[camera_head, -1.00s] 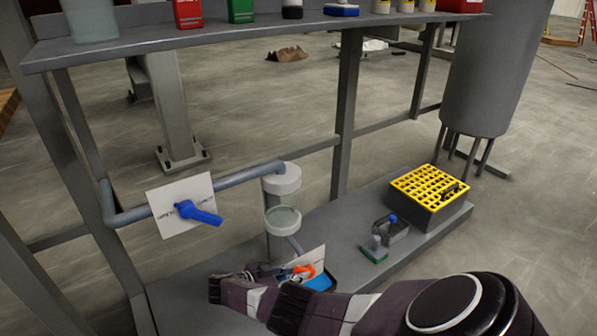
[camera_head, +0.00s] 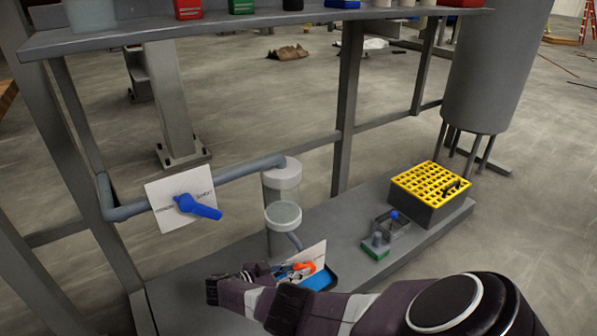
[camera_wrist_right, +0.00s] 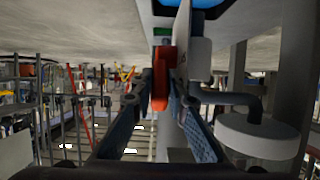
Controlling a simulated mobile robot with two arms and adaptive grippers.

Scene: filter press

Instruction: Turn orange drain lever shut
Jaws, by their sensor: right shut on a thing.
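The orange drain lever (camera_head: 303,266) sits low in front of a white label plate (camera_head: 316,256), below the filter cylinder. It also shows as a red-orange bar in the right wrist view (camera_wrist_right: 160,78), upright between the two finger pads. My right gripper (camera_head: 289,272) reaches it from the front, and its fingers (camera_wrist_right: 160,98) are closed on the lever. The gripper and forearm partly hide the lever and its pivot in the head view. The lever's exact angle is hard to tell. My left gripper is in neither view.
A blue handle (camera_head: 198,206) on a white plate sits on the pipe at left. The filter cylinder (camera_head: 283,218) stands behind my gripper. A green-based block (camera_head: 375,249) and yellow-topped box (camera_head: 430,190) stand right on the grey platform.

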